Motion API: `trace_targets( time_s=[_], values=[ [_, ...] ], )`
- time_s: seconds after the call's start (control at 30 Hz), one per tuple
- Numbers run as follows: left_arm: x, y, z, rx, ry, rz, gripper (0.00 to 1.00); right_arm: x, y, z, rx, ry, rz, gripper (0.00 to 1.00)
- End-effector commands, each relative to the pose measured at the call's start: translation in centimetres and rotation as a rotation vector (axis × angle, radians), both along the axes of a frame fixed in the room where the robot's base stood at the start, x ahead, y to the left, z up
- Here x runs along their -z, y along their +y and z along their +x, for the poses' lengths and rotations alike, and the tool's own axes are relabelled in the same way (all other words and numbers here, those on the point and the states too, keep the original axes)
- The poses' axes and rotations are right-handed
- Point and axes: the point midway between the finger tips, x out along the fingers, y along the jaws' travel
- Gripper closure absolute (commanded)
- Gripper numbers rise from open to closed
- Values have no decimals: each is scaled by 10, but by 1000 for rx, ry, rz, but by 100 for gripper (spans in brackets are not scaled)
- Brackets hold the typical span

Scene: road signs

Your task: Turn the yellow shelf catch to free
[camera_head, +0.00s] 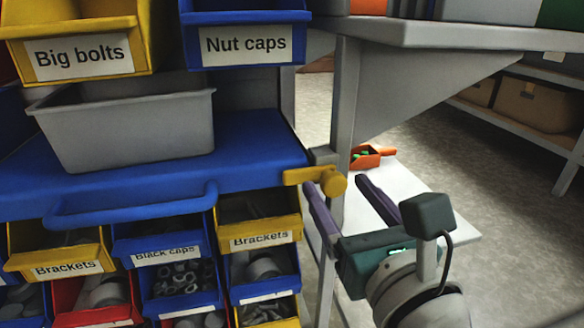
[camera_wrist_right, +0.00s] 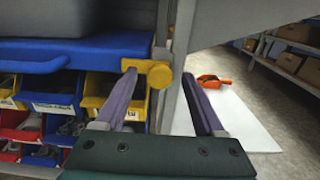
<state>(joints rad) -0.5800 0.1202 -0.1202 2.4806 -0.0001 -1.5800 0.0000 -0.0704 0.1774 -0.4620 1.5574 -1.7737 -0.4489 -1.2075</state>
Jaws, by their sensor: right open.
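The yellow shelf catch (camera_head: 310,175) sits at the right end of the blue shelf (camera_head: 240,150), beside a grey upright. Its bar lies level, reaching left over the shelf's front edge, with a round yellow knob (camera_head: 333,184) at its right end. My right gripper (camera_head: 335,185) is open, its two purple fingers apart. In the right wrist view the catch (camera_wrist_right: 158,74) shows between and beyond the fingertips of my right gripper (camera_wrist_right: 158,76), closer to the left finger. I cannot tell whether a finger touches it. My left gripper is not in view.
A grey bin (camera_head: 130,130) stands on the blue shelf, which has a blue front handle (camera_head: 130,212). Labelled bins of small parts hang below and above. An orange scoop (camera_head: 368,157) lies on a white surface (camera_head: 420,205) at the right. Open floor lies beyond.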

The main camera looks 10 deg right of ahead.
Motion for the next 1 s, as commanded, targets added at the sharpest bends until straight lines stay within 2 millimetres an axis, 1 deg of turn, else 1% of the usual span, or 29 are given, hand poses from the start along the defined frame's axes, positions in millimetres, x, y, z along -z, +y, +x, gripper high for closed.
trace_targets(
  time_s=[0.1, 0.33, 0.9, 0.97, 1.0],
  values=[
    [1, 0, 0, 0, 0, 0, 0, 0, 0, 5, 0, 0, 1, 29],
    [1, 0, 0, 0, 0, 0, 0, 0, 0, 5, 0, 0, 1, 30],
    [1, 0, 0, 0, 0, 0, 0, 0, 0, 5, 0, 0, 1, 94],
    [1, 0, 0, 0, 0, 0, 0, 0, 0, 5, 0, 0, 1, 100],
    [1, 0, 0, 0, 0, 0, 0, 0, 0, 5, 0, 0, 1, 100]
  ],
)
